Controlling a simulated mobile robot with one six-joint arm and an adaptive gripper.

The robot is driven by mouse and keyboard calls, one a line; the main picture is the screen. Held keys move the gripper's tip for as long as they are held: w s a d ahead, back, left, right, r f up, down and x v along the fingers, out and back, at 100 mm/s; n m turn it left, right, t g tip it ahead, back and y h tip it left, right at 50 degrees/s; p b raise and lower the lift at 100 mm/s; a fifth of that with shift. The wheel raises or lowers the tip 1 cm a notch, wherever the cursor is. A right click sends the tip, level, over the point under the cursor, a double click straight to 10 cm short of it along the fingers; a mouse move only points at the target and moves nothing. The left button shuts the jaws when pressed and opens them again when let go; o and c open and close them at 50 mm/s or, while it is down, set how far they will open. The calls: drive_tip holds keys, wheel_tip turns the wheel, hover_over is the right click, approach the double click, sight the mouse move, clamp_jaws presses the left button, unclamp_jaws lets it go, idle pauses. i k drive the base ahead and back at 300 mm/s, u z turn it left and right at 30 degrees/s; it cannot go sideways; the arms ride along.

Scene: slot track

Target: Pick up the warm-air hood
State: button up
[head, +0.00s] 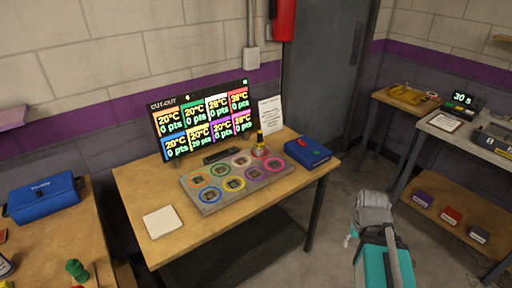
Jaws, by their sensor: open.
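I cannot pick out the warm-air hood for certain. A small upright piece with a yellow and black top (260,139) stands at the back right of the grey slot board (211,204) and may be it. The board has several coloured rings around its slots. My arm is at the lower right, over the floor, well apart from the table. My gripper (350,239) seems to be the small pale part at the arm's left side; it is open, with nothing seen in it.
The board's wooden table (136,189) also bears a lit score screen (204,121), a blue box (308,153), a white pad (161,222) and a propped notice (271,113). A blue toolbox (43,198) is at left. A shelved bench stands at right. Floor between is clear.

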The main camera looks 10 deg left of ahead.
sight(260, 149)
drive_tip(key=z, duration=0.05)
drive_tip(key=i, duration=1)
drive_tip(key=u, duration=0.05)
